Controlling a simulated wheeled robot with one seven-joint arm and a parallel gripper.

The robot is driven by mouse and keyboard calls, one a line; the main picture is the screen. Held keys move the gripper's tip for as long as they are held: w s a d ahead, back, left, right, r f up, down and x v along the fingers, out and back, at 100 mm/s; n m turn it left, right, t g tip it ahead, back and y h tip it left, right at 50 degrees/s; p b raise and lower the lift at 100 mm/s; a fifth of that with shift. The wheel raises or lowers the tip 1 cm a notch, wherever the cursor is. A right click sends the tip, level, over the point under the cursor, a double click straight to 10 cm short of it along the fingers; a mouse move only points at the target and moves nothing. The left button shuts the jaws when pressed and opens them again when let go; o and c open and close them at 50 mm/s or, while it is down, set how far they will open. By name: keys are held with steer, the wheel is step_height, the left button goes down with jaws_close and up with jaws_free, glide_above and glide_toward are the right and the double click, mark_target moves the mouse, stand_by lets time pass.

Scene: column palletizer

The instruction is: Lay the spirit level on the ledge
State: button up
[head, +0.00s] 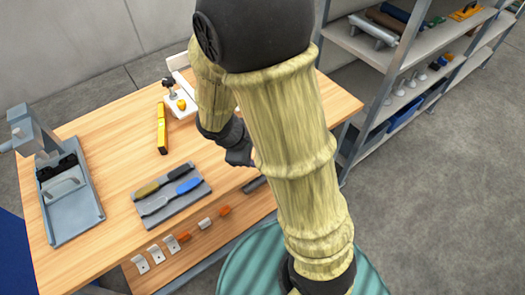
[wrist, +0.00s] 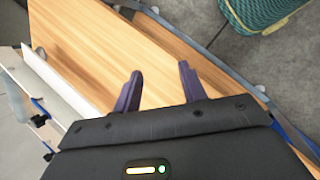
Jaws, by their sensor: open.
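The yellow spirit level (head: 162,128) lies flat on the wooden workbench, left of my arm in the head view. It is not visible in the wrist view. My gripper (wrist: 160,80) is open and empty, with bare wood between and beyond its two dark fingers. In the head view the gripper is mostly hidden behind my arm, to the right of the level and apart from it. A pale strip (wrist: 50,75) runs along one bench edge in the wrist view; I cannot tell whether it is the ledge.
A grey mat (head: 173,204) with several hand tools lies in front of the level. A grey tray (head: 72,212) with a device stands at the bench's left. A loaded shelf rack (head: 400,75) stands right.

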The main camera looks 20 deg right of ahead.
steer(key=s+d+r+m+t+y, duration=0.1)
steer(key=s+r+m+y, duration=0.3)
steer(key=m, duration=0.7)
steer(key=shift+s+r+m+y, duration=0.2)
steer(key=shift+r+m+y, duration=0.2)
steer(key=shift+r, duration=0.15)
steer(key=shift+o, duration=0.4)
steer(key=shift+c, duration=1)
steer(key=shift+d, duration=0.1)
